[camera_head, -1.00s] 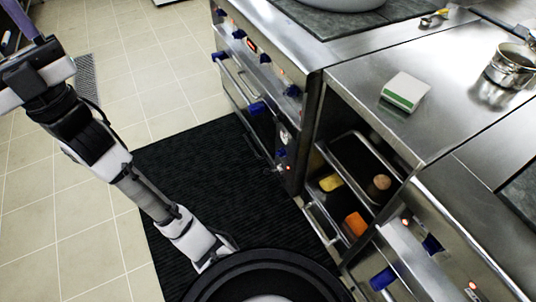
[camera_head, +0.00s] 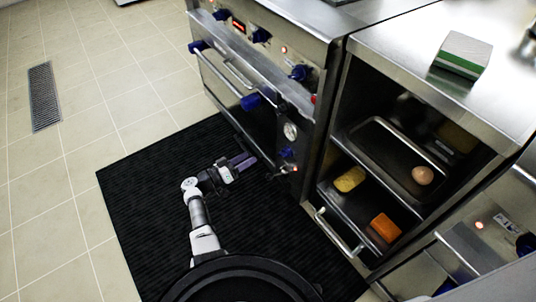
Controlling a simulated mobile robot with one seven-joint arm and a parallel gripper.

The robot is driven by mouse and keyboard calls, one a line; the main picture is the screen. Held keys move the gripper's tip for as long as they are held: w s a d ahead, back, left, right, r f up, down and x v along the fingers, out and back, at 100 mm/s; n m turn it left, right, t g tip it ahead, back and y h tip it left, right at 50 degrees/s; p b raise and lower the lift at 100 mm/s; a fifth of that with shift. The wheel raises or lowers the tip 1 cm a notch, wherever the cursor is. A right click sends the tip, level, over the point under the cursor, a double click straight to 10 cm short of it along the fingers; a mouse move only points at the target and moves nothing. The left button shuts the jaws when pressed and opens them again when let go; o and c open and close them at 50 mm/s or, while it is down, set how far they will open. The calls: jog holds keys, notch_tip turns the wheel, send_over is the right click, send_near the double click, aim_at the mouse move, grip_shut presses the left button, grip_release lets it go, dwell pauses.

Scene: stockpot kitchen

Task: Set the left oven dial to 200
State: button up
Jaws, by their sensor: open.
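The oven (camera_head: 235,85) stands at the upper middle, its door shut behind a bar handle with blue ends. Blue dials sit along its top panel: one at the left (camera_head: 221,15), one in the middle (camera_head: 261,35) and one at the right (camera_head: 299,73). A smaller blue knob (camera_head: 286,153) sits low on the narrow right panel, below a round gauge (camera_head: 290,131). Dial markings are too small to read. My gripper (camera_head: 245,162), with purple fingers, is open and empty in front of the lower oven, apart from every dial.
A black mat (camera_head: 150,190) covers the floor around my arm. Right of the oven, open shelves hold a tray (camera_head: 365,150), a yellow sponge (camera_head: 349,179), an orange block (camera_head: 385,228) and a round brown item (camera_head: 422,175). A white-and-green box (camera_head: 462,55) lies on the counter.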

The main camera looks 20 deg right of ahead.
aim_at(281, 154)
jog(key=shift+g, duration=0.7)
jog(key=d+f+b, duration=0.1)
jog(key=d+b, duration=0.1)
jog(key=d, duration=0.2)
jog(key=w+d+f+b, duration=0.1)
jog(key=d, duration=0.3)
jog(key=d+f+b, duration=0.1)
jog(key=d+b, duration=0.1)
jog(key=d, duration=0.3)
jog(key=shift+w+f+b, duration=0.15)
jog(key=shift+f+b, duration=0.15)
jog(key=shift+f, duration=0.1)
jog(key=shift+w+d+r, duration=0.15)
jog(key=shift+d, duration=0.4)
jog(key=c, duration=0.9)
jog(key=shift+c, duration=0.4)
jog(key=shift+r, duration=0.1)
